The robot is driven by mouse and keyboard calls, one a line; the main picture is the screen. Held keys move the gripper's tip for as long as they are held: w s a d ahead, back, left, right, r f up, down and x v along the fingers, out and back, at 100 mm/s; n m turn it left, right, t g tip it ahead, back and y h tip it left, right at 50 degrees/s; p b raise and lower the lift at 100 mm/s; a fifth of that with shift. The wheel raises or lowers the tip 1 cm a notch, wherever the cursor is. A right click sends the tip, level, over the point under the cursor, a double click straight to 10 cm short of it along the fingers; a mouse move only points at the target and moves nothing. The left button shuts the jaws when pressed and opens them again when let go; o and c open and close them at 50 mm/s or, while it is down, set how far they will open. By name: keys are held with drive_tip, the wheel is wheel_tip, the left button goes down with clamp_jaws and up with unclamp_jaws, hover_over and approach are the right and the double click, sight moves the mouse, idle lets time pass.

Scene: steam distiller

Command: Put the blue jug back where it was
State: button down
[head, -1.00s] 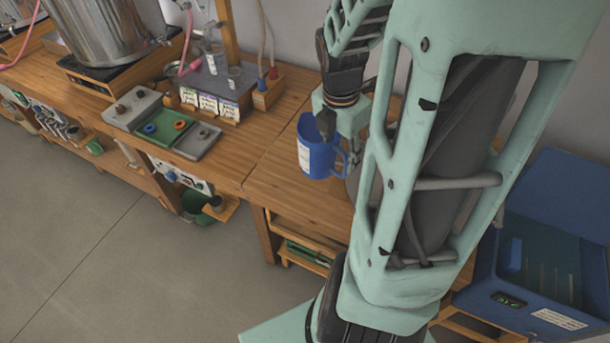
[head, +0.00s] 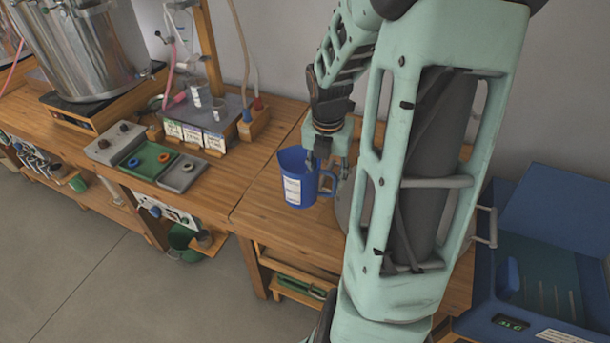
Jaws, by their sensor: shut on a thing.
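The blue jug (head: 295,181) is upright, with a white label on its side and its handle to the right. It is at the wooden bench top on the right-hand section, left of my arm. My gripper (head: 322,170) is shut on the jug at its handle side. The fingers partly cover the handle and rim. I cannot tell whether the jug's base touches the bench or hangs just above it.
A grey and green control tray (head: 148,160) lies left of the jug. Behind it stand labelled packets (head: 192,135) and a wooden tube holder (head: 255,122). A large steel pot (head: 85,45) is far left. A blue open box (head: 530,270) is at right. Bench around the jug looks clear.

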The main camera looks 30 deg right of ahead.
drive_tip(key=w+f+b, duration=0.1)
drive_tip(key=w+f, duration=0.5)
drive_tip(key=f, duration=0.3)
drive_tip(key=shift+d+f, duration=0.25)
drive_tip(key=shift+f, duration=0.1)
drive_tip(key=c, duration=1.2)
unclamp_jaws()
drive_tip(key=r, duration=0.4)
drive_tip(key=r+p, duration=0.1)
drive_tip(key=r, duration=0.3)
drive_tip(key=s+a+r, duration=0.1)
drive_tip(key=r, duration=0.3)
drive_tip(key=shift+a+r, duration=0.1)
drive_tip(key=shift+w, duration=0.15)
